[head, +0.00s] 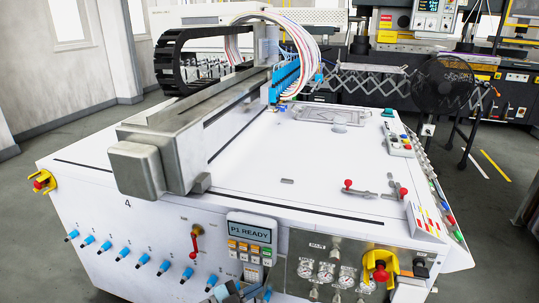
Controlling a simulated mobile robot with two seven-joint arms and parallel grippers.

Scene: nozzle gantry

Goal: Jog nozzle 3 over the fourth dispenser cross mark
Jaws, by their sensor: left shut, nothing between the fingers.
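The gantry beam (215,110) runs across the white machine bed (290,150) from front left to back. A row of blue nozzles (285,78) hangs at its far end under looped hoses; nozzle 3 cannot be told apart. No cross mark is readable; a small dark mark (287,181) lies on the bed. The control panel (250,232) on the front face reads "P1 READY" above orange, white and green buttons (249,251). My left gripper (245,291) is shut and empty at the bottom edge, just below these buttons, partly cut off. My right gripper does not show.
A red lever (195,241) stands left of the panel, with several blue knobs (142,261) further left. Gauges (326,271) and a red-and-yellow knob (380,272) are to the right. Red-knobbed levers (375,189) and a button box (400,145) sit on the bed's right side.

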